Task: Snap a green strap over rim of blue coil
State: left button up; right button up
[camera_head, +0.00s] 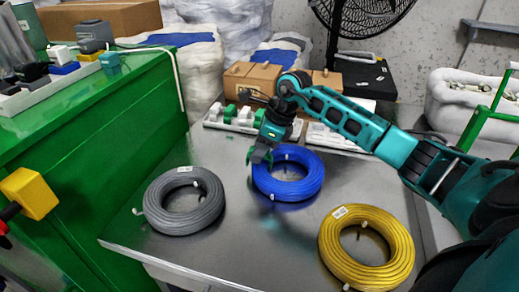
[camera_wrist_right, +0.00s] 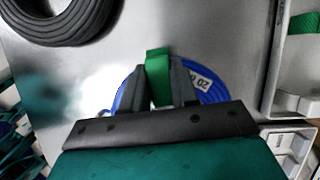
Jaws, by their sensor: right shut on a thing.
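The blue coil (camera_head: 303,172) lies flat on the metal table, between a grey coil and a yellow coil. My right gripper (camera_head: 260,157) is at the coil's upper left rim, pointing down. In the right wrist view my right gripper (camera_wrist_right: 170,82) is shut on a green strap (camera_wrist_right: 158,78), which stands between its two fingers. The blue coil (camera_wrist_right: 211,88) with a white label shows just behind the fingers there, partly hidden by them. I cannot tell whether the strap touches the rim.
The grey coil (camera_head: 163,206) and the yellow coil (camera_head: 340,261) lie to either side. A white tray (camera_head: 228,126) with green and white pieces stands behind the blue coil, near cardboard boxes (camera_head: 246,83). A green cabinet (camera_head: 120,125) borders the left.

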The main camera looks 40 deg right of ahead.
jog(key=shift+r, duration=0.2)
jog(key=shift+r, duration=0.1)
dwell(0.4)
jog(key=shift+r+p, duration=0.6)
jog(key=shift+f, duration=0.2)
jog(key=shift+f+b, duration=0.7)
jog(key=shift+f, duration=0.05)
jog(key=shift+f, duration=0.2)
jog(key=shift+f, duration=0.15)
dwell(0.3)
jog(key=shift+r, duration=0.2)
